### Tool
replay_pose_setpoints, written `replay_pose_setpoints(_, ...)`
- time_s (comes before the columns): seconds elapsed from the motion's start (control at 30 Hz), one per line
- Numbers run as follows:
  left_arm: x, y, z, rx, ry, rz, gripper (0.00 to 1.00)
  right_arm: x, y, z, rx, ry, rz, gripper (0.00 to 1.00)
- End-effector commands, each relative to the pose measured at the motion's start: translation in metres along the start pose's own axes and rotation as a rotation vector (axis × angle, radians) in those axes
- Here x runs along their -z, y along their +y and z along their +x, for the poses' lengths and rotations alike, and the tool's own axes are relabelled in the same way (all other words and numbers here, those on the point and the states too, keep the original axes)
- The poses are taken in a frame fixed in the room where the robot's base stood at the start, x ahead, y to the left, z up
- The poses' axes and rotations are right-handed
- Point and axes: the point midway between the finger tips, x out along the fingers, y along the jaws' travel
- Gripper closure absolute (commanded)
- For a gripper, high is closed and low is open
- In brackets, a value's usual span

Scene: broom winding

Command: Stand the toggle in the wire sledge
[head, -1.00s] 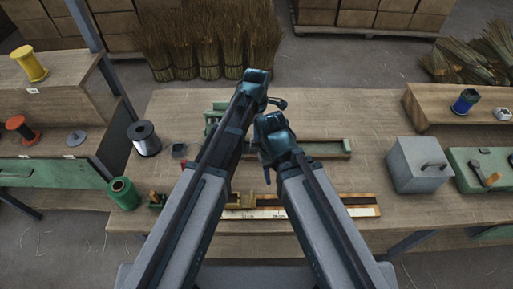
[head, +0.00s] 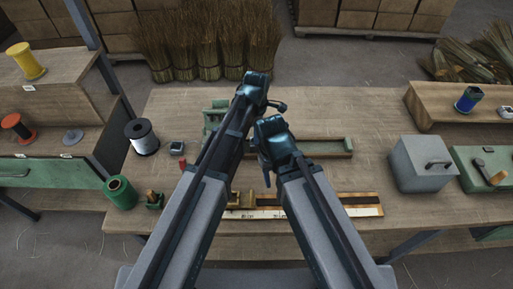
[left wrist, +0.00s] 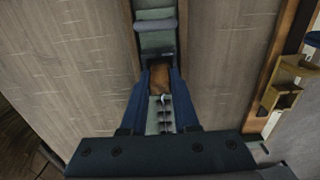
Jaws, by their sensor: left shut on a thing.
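My left gripper (left wrist: 161,88) is shut on a brown wooden piece, which looks like the toggle (left wrist: 160,79), in the left wrist view. Its blue fingers lie on both sides of the piece. A green channel with a grey crossbar, perhaps part of the wire sledge (left wrist: 155,43), lies just beyond the fingertips, with a dark slot close to the toggle. I cannot tell whether the toggle touches it. In the head view the left gripper (head: 256,88) is over the green fixture, and its fingertips are hidden. My right gripper (head: 270,150) is beside it, lower and to the right; its opening does not show.
A long green tray (head: 322,147) and a ruler strip (head: 345,211) lie on the bench. A grey lidded box (head: 422,164) stands at the right, a wire spool (head: 142,137) and a green reel (head: 120,192) at the left. The bench between tray and box is clear.

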Motion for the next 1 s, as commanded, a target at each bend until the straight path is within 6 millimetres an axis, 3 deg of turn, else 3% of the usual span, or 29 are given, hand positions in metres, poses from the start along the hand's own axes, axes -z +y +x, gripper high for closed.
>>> replay_pose_setpoints(0.2,0.000,0.000,0.008,0.000,0.000,0.000,1.00,0.000,-0.001,0.008,0.000,0.000,0.000,0.50)
replay_pose_setpoints(0.23,0.000,0.000,0.007,0.000,0.000,0.000,0.68,0.000,-0.001,0.006,0.000,0.000,0.000,0.50)
replay_pose_setpoints(0.4,0.000,0.000,0.006,0.000,0.000,0.000,0.37,0.000,-0.001,0.006,0.000,0.000,0.000,0.50)
replay_pose_setpoints(0.77,0.000,0.000,0.005,0.000,0.000,0.000,0.36,0.000,0.000,0.005,0.000,0.000,0.000,0.50)
replay_pose_setpoints(1.0,0.000,0.000,-0.010,0.000,0.000,0.000,0.36,-0.001,0.001,-0.010,0.000,0.000,0.000,0.50)
